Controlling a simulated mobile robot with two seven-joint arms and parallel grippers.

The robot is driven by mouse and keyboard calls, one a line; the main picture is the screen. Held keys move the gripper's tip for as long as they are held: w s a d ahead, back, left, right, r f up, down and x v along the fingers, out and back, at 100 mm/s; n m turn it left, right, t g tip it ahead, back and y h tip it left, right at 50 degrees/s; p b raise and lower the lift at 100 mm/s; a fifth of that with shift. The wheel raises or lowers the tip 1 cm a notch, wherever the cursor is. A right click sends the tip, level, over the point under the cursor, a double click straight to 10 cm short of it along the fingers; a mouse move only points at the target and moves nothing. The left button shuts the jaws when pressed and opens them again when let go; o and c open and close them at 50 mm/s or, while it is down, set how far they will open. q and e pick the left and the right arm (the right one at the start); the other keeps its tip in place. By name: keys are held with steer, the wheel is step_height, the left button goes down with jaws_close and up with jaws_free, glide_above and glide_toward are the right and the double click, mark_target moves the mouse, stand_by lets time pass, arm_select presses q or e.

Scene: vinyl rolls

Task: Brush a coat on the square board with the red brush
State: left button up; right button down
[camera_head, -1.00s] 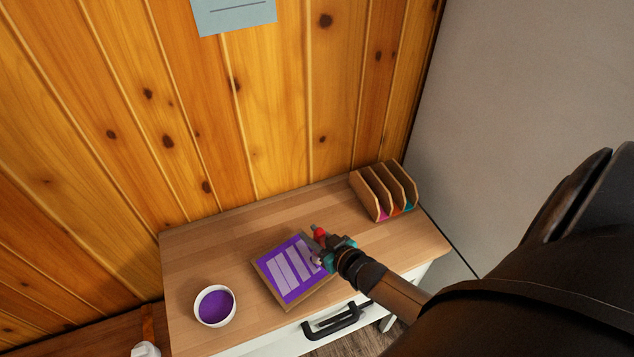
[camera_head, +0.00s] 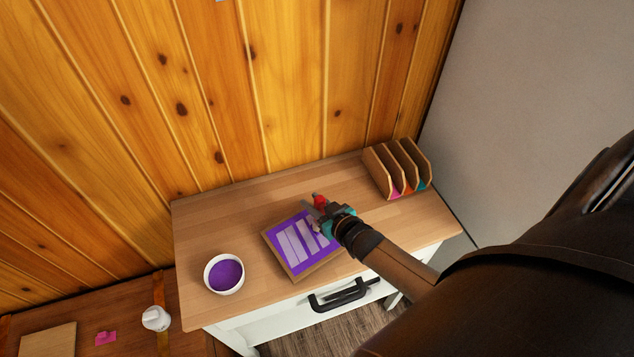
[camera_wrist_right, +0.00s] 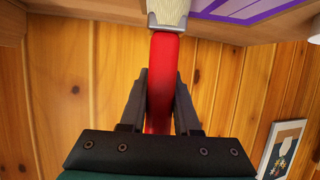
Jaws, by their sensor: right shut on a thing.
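The square board (camera_head: 271,244) lies on the wooden cabinet top, with a purple face crossed by several pale lilac bars. My right gripper (camera_head: 325,215) is over the board's upper right edge. In the right wrist view, its two fingers (camera_wrist_right: 160,105) are shut on the red handle of the brush (camera_wrist_right: 163,65). The brush's metal collar and pale bristles point toward the purple board (camera_wrist_right: 245,8). In the head view the brush's red handle end (camera_head: 319,199) shows beside the gripper; I cannot tell if the bristles touch the board. My left gripper is not in view.
A white bowl of purple paint (camera_head: 224,274) stands left of the board. A wooden rack (camera_head: 398,168) with coloured slots stands at the back right. A black drawer handle (camera_head: 342,296) juts from the front. A lower surface at left holds a white container (camera_head: 156,318) and a wooden panel (camera_head: 47,340).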

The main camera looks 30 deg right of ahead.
steer(key=shift+s+a+p, duration=0.15)
steer(key=shift+a+p, duration=0.3)
steer(key=shift+a, duration=5.25)
steer(key=shift+w+b, duration=0.85)
steer(key=shift+w, duration=1.55)
steer(key=shift+d, duration=2.4)
steer(key=shift+w+d+b, duration=0.1)
steer(key=shift+d+b, duration=0.25)
steer(key=shift+d, duration=3.35)
